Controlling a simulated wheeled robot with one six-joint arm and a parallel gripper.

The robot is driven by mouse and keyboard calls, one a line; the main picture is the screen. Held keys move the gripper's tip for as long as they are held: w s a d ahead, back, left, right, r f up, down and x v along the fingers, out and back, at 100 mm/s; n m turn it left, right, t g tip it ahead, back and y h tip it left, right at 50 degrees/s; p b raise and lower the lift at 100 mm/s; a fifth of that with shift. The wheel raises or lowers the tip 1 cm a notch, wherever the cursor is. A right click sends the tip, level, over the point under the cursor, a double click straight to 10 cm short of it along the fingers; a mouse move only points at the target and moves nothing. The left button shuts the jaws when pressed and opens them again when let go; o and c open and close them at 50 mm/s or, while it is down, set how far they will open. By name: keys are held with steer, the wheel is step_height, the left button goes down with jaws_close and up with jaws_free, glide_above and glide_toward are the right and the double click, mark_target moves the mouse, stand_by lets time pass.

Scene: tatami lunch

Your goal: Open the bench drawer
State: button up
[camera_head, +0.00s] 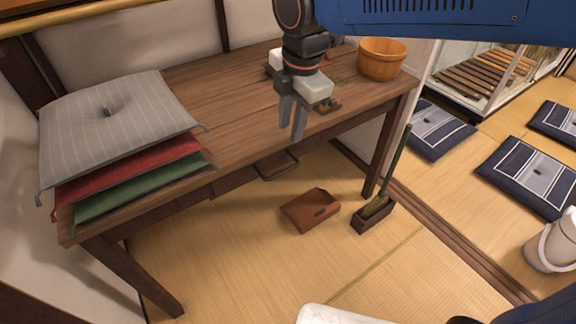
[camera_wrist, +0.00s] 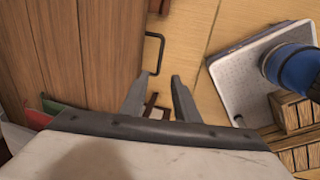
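The wooden bench (camera_head: 225,85) runs across the head view. Its drawer front (camera_head: 273,159) is under the front edge, with a dark bar handle (camera_head: 280,173) sticking out. The drawer looks shut, though the bench edge hides much of it. My gripper (camera_head: 291,132) points down in front of the bench edge, above the handle in the picture. In the wrist view the handle (camera_wrist: 161,52) juts from the bench side, just beyond my fingertips (camera_wrist: 159,77). The fingers are apart with nothing between them, and I see no contact with the handle.
Grey, red and green cushions (camera_head: 115,115) are stacked on the bench's left end; a wooden bucket (camera_head: 382,58) stands at its right end. A brown box-like object (camera_head: 311,210) and a brush in a holder (camera_head: 373,213) are on the floor. The tatami below the drawer is mostly clear.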

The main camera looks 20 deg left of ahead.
steer(key=f, duration=0.5)
steer(key=w+a+f, duration=0.1)
steer(key=f, duration=0.4)
steer(key=a+f, duration=0.1)
steer(key=f, duration=0.4)
steer(key=shift+w+a+f, duration=0.1)
steer(key=shift+w+f, duration=0.1)
steer(key=shift+w, duration=0.2)
jaws_close()
